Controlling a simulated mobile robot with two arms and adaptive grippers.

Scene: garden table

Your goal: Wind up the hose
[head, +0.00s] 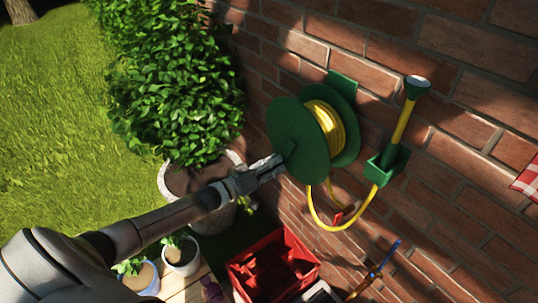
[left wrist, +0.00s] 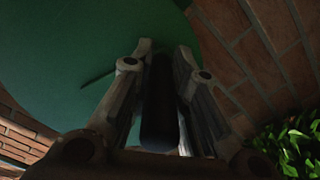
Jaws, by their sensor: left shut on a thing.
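The green hose reel (head: 298,143) is mounted on the brick wall, with yellow hose (head: 327,125) wound on its drum. A loop of yellow hose (head: 322,222) hangs below the reel and runs up to the nozzle (head: 414,87), which stands in a green holder (head: 386,167) on the wall. My left gripper (head: 277,165) is at the reel's outer face. In the left wrist view it is shut on the dark crank handle (left wrist: 158,105), in front of the green disc (left wrist: 75,60). My right gripper is in neither view.
A red crate (head: 273,268) stands below the reel. A large planter (head: 235,157) with a leafy bush is behind my left arm. Small potted plants (head: 181,256) stand low near the arm. A checked cloth (head: 527,180) shows at the right edge.

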